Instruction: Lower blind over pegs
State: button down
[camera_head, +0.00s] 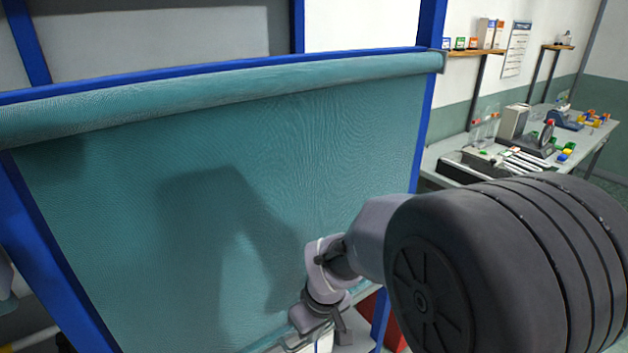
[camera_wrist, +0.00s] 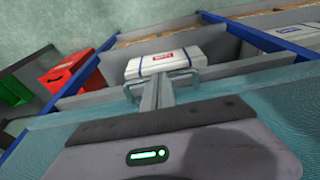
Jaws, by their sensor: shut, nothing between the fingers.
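The teal blind (camera_head: 250,180) hangs from its roller (camera_head: 220,88) across the blue frame and covers most of the opening. My gripper (camera_head: 342,330) is low in front of the blind, near its lower right part. In the wrist view my gripper (camera_wrist: 158,92) is shut and empty, its fingers pointing away from me. A thin grey handle-like loop (camera_wrist: 131,92) shows on both sides of the fingers; I cannot tell whether they touch it. The blind's cloth (camera_wrist: 285,105) also shows in the wrist view. I cannot make out any pegs.
In the wrist view a white box (camera_wrist: 165,62) with blue straps lies beyond the fingers. A red bin (camera_wrist: 66,72) and a green bin (camera_wrist: 12,92) are at left. A bench (camera_head: 440,157) with lab items stands at right in the head view.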

notch_tip(320, 180, down, 6)
jog(key=b, duration=0.3)
jog(key=shift+s, duration=0.2)
jog(key=shift+d, duration=0.1)
jog(key=shift+s, duration=0.1)
notch_tip(320, 180, up, 14)
jog(key=s+d+r+p, duration=0.1)
jog(key=s+d+p, duration=0.1)
jog(key=p, duration=0.5)
jog(key=s+d+r+m+t+b, duration=0.1)
jog(key=s+d+r+m, duration=0.1)
jog(key=s, duration=0.3)
jog(key=s+d+r+m+t+b, duration=0.1)
jog(key=s+d+r+m+b, duration=0.1)
jog(key=s+m, duration=0.3)
jog(key=s+d+r+m+t+b, duration=0.1)
jog(key=s+d+r+m+t, duration=0.1)
jog(key=s, duration=0.4)
jog(key=shift+s+d+r+m+y, duration=0.3)
jog(key=shift+d+m+y, duration=0.1)
jog(key=shift+d+m, duration=0.6)
